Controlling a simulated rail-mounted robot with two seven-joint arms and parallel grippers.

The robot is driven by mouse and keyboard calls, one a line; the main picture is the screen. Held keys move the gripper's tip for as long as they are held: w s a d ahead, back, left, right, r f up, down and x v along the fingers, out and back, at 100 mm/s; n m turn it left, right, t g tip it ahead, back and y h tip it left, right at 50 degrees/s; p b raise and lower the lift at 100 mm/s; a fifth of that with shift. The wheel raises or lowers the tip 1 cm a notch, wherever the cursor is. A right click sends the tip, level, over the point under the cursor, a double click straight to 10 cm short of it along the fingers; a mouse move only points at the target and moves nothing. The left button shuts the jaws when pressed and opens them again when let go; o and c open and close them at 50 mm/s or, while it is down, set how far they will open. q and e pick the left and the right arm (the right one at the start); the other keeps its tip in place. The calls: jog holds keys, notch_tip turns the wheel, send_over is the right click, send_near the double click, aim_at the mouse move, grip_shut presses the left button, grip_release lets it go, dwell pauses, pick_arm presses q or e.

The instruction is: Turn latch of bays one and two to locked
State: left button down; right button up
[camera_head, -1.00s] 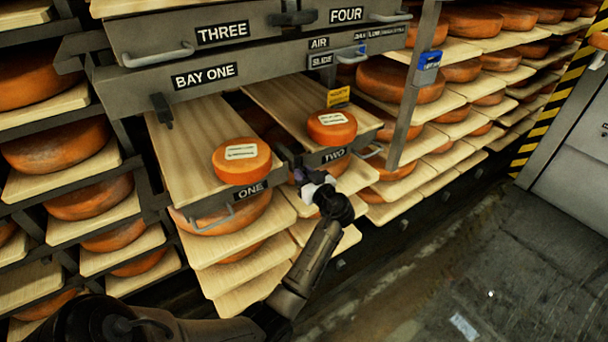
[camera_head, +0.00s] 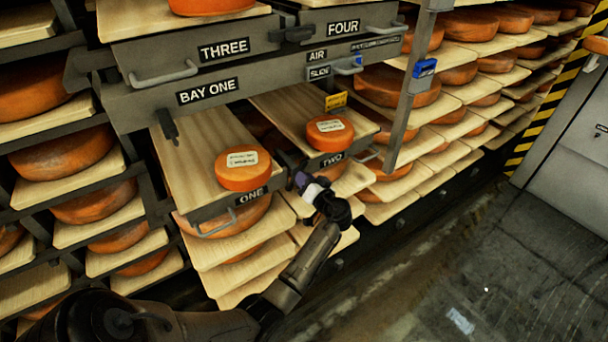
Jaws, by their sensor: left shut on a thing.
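Tray ONE (camera_head: 190,150) and tray TWO (camera_head: 285,108) are pulled out side by side, each with an orange labelled cheese wheel near its front: one on tray ONE (camera_head: 243,170) and one on tray TWO (camera_head: 329,132). A dark latch (camera_head: 290,159) sits between their front edges. My left gripper (camera_head: 303,183) is at this latch, its jaws shut on its lower end, which the fingers mostly hide. The latch's exact angle is hard to tell. My right gripper is out of view.
Above are the BAY ONE beam (camera_head: 260,84) and closed-in fronts THREE (camera_head: 170,58) and FOUR (camera_head: 340,30). A dark lever (camera_head: 167,125) hangs at the left. A grey post (camera_head: 407,105) stands right of tray TWO.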

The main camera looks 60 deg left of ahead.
pick_arm(q)
jog(key=m+p, duration=0.1)
jog(key=m, duration=0.1)
jog(key=m+p, duration=0.3)
jog(key=m, duration=0.1)
jog(key=shift+w+f+p, duration=0.15)
jog(key=shift+w+p, duration=0.1)
jog(key=shift+p, duration=0.05)
jog(key=m+p, duration=0.2)
jog(key=m, duration=0.1)
jog(key=shift+f+m, duration=0.25)
jog(key=shift+m, duration=0.05)
jog(key=shift+f+m+p, duration=0.1)
jog(key=shift+m+p, duration=0.3)
jog(key=shift+m, duration=0.1)
jog(key=c, duration=1)
grip_release()
jog(key=shift+c, duration=0.2)
jog(key=d+p, duration=0.2)
jog(key=d, duration=1.2)
jog(key=shift+w+p, duration=0.2)
jog(key=shift+p, duration=0.15)
